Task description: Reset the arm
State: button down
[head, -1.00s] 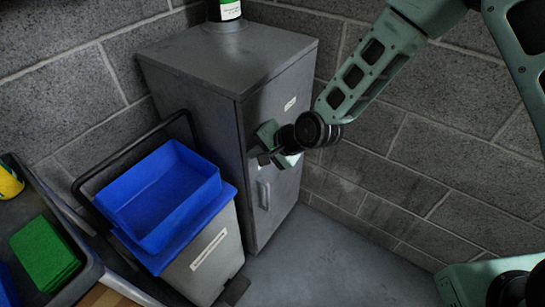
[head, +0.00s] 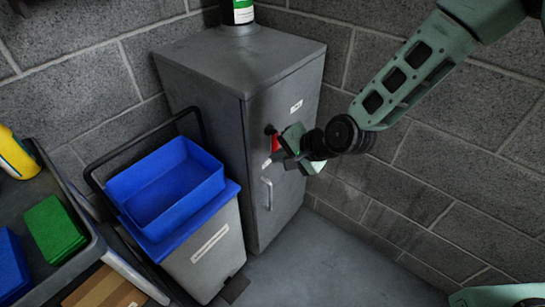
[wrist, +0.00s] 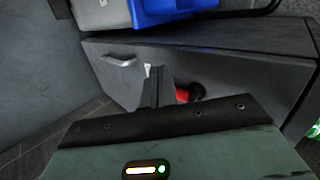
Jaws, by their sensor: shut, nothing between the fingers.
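My gripper (head: 278,160) is in front of the grey cabinet's door, close to it, at the end of my green arm. In the wrist view my gripper (wrist: 157,88) shows its dark fingers together, with nothing held. The grey cabinet (head: 240,60) stands against the block wall. Its door is shut, with a metal handle (head: 268,192) and a small white label. A red part (head: 275,143) on the door is partly hidden behind my gripper; it also shows in the wrist view (wrist: 182,95).
A blue tray (head: 165,185) sits on a grey bin (head: 205,262) left of the cabinet. A cart at left carries green pads (head: 54,228), a blue item (head: 10,265) and a yellow bottle (head: 16,155).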

jog(key=s+d+r+n+g+h+p, duration=0.2)
jog(key=s+d+r+n+h, duration=0.1)
jog(key=s+d+r+n, duration=0.4)
jog(key=s+d+r+n+g+h+p, duration=0.2)
jog(key=s+d+r+n, duration=0.4)
jog(key=s+r, duration=0.8)
jog(key=s+d+h+p, duration=0.1)
jog(key=s+h, duration=0.1)
jog(key=s, duration=0.2)
jog(key=shift+s+r+n+g, duration=0.25)
jog(key=shift+n+g, duration=0.15)
